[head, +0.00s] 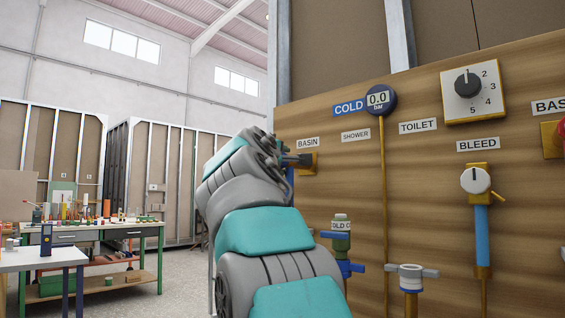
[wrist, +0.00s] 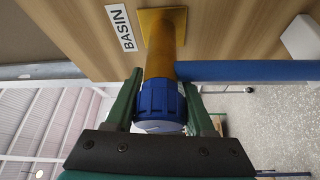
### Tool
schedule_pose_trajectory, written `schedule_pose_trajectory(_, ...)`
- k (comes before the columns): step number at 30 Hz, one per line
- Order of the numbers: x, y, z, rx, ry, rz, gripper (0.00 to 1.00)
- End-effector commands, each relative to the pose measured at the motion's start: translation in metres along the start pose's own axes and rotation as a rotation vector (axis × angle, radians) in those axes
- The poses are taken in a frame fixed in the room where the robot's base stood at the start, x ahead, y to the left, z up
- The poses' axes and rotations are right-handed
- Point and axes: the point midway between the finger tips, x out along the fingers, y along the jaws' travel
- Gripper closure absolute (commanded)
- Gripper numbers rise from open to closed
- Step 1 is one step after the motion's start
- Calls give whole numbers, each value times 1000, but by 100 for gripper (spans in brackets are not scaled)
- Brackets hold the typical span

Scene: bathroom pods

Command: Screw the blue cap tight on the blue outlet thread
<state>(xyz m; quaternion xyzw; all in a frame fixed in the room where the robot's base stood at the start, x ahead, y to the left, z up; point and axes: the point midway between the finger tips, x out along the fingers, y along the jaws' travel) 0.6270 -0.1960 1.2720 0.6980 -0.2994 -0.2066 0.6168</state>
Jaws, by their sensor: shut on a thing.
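A ribbed blue cap (wrist: 158,98) sits in line with the end of the brass outlet (wrist: 160,42) below the BASIN label in the wrist view. My gripper (wrist: 161,92) is shut on the cap, with one green finger on each side. The cap appears to meet the outlet end squarely. The thread is hidden, so I cannot tell how far the cap is on. In the head view my gripper (head: 298,161) reaches the brass BASIN fitting (head: 309,163) on the wooden panel, and the cap is mostly hidden by the arm.
A blue pipe (wrist: 250,71) runs right from beside the outlet, close to the right finger. A workbench (head: 90,232) stands far left, with open floor between.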

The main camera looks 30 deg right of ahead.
Motion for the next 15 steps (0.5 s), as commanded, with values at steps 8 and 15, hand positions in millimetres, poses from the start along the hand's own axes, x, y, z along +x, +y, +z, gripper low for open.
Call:
schedule_pose_trajectory(8, 0, 0, 4, 7, -6, 5, 100)
schedule_pose_trajectory(15, 0, -1, 4, 54, -7, 29, 100)
